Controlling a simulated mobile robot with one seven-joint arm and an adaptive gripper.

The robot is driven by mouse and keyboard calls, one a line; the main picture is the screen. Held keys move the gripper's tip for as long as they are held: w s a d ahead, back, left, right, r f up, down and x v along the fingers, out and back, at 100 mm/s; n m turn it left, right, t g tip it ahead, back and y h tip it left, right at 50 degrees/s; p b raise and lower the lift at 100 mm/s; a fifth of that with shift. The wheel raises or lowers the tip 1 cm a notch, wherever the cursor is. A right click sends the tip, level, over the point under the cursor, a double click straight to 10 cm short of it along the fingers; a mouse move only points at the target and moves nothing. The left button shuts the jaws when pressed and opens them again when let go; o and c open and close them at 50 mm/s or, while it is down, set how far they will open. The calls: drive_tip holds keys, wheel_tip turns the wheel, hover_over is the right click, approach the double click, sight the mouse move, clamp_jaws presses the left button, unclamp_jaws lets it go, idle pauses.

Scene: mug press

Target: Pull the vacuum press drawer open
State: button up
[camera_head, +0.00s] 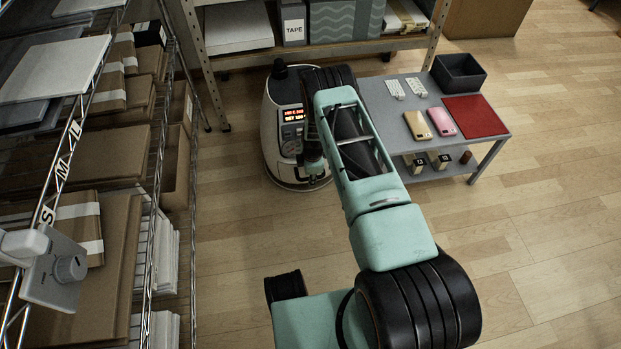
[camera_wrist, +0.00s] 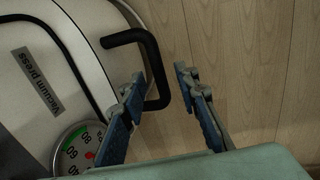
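The vacuum press (camera_head: 273,137) is a rounded white machine with a lit display, standing on the floor at the lower shelf's front. In the wrist view its white body (camera_wrist: 30,75) carries a "Vacuum press" label and a gauge. A black U-shaped handle (camera_wrist: 155,68) sticks out from it. My gripper (camera_wrist: 160,82) is open, with one blue finger on each side of the handle's outer bar in the picture. The bar looks closer to the left finger; I cannot tell whether they touch. In the head view my gripper (camera_head: 315,168) is small and partly hidden beside the press front.
A grey table (camera_head: 375,95) with phones, a red mat (camera_head: 475,116) and a dark bin (camera_head: 458,72) stands right of the press. A wire rack (camera_head: 160,200) with boxes is at the left. A shelf (camera_head: 330,46) is behind. Wooden floor in front is clear.

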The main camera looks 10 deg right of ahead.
drive_tip(key=shift+w+f, duration=0.1)
drive_tip(key=shift+f, duration=0.1)
clamp_jaws()
idle(0.4)
